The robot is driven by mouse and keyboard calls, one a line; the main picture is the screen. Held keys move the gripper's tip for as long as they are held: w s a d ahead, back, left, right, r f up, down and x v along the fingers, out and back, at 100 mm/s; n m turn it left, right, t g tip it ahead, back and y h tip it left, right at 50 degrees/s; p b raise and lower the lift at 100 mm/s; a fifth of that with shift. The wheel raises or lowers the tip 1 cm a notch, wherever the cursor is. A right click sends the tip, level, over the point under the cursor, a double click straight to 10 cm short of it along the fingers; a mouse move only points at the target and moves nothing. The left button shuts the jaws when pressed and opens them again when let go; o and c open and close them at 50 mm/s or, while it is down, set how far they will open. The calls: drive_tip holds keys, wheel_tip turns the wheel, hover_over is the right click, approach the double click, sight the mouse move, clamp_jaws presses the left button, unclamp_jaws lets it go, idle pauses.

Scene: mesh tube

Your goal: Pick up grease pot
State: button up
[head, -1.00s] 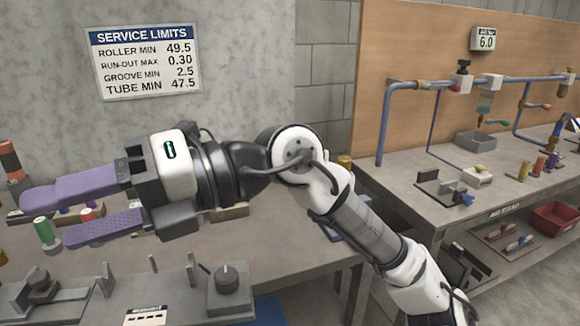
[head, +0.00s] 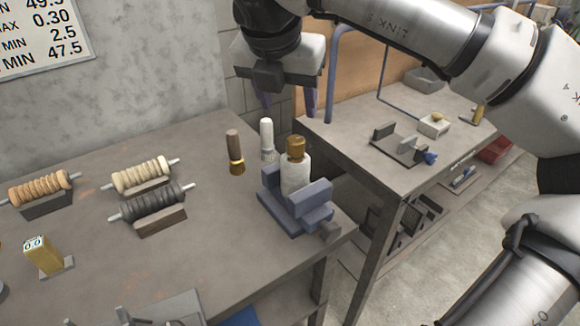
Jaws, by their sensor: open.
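A white pot with a brown-gold cap (head: 296,172), which looks like the grease pot, stands upright in a blue cradle (head: 290,216) near the right corner of the left table. My gripper (head: 287,102) points down above and behind the pot in the picture. Its two purple fingers are spread apart with nothing between them. The gripper is apart from the pot, and its exact height over the table is hard to tell. The lower part of the pot is hidden by the cradle walls.
A brush-like tool with a wooden handle (head: 235,150) and a white-handled one (head: 267,138) stand close left of the pot. Ribbed rollers on stands (head: 152,208) and a yellow gauge block (head: 43,256) are further left. A second bench (head: 350,150) stands at right.

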sight(295, 140)
drive_tip(key=x, duration=0.5)
drive_tip(key=shift+f+p, duration=0.3)
drive_tip(key=shift+p, duration=0.05)
drive_tip(key=shift+s+p+x, duration=0.15)
drive_tip(key=shift+p+x, duration=0.35)
drive_tip(key=shift+x, duration=0.9)
drive_tip(key=shift+s+p+x, duration=0.1)
drive_tip(key=shift+p+x, duration=0.35)
drive_tip(key=shift+x, duration=0.9)
drive_tip(key=shift+d, duration=0.1)
clamp_jaws()
